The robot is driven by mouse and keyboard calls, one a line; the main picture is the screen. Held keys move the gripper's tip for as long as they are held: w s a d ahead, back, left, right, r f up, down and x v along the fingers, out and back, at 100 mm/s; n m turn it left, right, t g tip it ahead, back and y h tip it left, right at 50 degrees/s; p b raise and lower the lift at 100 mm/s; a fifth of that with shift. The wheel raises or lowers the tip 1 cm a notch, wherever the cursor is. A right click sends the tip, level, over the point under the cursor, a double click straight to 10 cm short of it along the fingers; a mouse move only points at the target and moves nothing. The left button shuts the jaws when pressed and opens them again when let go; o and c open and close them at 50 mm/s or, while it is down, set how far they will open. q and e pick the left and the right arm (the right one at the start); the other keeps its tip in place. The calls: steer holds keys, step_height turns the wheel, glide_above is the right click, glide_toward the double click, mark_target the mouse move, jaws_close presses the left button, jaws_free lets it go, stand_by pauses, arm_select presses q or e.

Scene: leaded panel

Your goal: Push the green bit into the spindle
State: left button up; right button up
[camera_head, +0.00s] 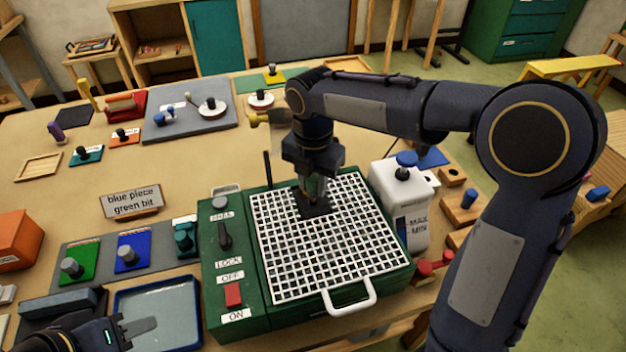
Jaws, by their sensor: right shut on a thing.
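My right gripper (313,188) reaches down from above over the white grid top of the green grinder box. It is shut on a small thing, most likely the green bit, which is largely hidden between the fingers. Its fingertips are over a black square plate (318,210) near the back of the grid. The spindle is hidden by the gripper, so I cannot tell whether the bit touches it. My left gripper (135,328) is at the lower left, near a blue-grey tray. Its fingers are too foreshortened to tell if they are apart.
The green grinder box (225,275) has a lock lever (224,236), a red switch (233,294) and a white front handle (350,298). A white bottle (402,190) stands close on its right. A sign (132,203) reads "blue piece green bit". Green (78,262) and blue (133,252) mats lie left.

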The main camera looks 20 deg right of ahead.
steer(key=shift+d+f, duration=0.1)
steer(key=shift+f, duration=0.15)
steer(key=shift+r, duration=0.15)
stand_by(0.4)
steer(key=shift+p, duration=0.55)
stand_by(0.5)
steer(key=shift+f+b, duration=0.7)
steer(key=shift+f, duration=0.35)
steer(key=o, duration=1)
